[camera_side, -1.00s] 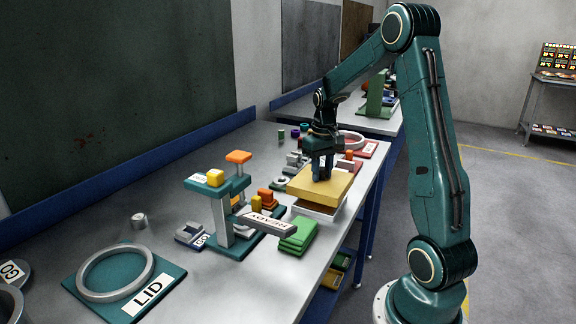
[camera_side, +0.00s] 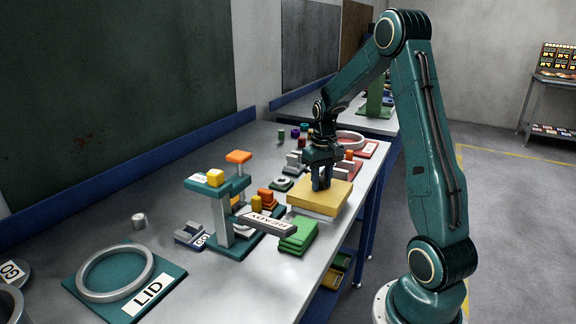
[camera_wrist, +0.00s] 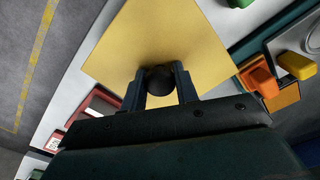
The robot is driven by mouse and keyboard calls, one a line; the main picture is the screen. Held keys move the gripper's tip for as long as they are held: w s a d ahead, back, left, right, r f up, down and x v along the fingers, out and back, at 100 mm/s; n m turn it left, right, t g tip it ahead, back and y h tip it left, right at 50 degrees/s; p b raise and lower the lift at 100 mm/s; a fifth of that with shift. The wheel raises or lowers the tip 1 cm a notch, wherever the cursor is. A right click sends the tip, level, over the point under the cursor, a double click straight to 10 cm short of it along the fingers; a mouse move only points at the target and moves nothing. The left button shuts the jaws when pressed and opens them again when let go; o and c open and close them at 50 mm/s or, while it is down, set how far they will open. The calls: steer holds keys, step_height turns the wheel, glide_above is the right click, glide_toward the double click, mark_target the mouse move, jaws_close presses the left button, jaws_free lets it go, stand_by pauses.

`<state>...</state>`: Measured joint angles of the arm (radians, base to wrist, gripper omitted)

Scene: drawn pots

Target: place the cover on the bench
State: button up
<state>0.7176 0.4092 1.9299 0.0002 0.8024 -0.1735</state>
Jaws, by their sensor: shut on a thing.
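The cover is a flat yellow square plate (camera_side: 318,192) with a dark round knob (camera_wrist: 160,80) at its middle. My gripper (camera_side: 321,186) is above the cover. In the wrist view my gripper (camera_wrist: 160,86) has its two fingers shut on the knob, one on each side. The cover (camera_wrist: 150,35) fills the upper middle of that view. Below it in the side view is a pale box (camera_side: 312,212), with only a strip of its side showing. The cover looks level and at the box's top; I cannot tell whether it touches all round.
Green blocks (camera_side: 297,236) are stacked just in front of the box. A teal stand with a READY sign (camera_side: 262,222) is to the left. A teal LID plate (camera_side: 160,300) with a grey ring (camera_side: 88,290) lies at front left. Bare bench (camera_side: 215,285) lies between.

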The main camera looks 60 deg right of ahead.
steer(key=shift+f, duration=0.6)
stand_by(0.6)
steer(key=o, duration=1.1)
steer(key=shift+o, duration=0.2)
step_height(320, 180, up, 14)
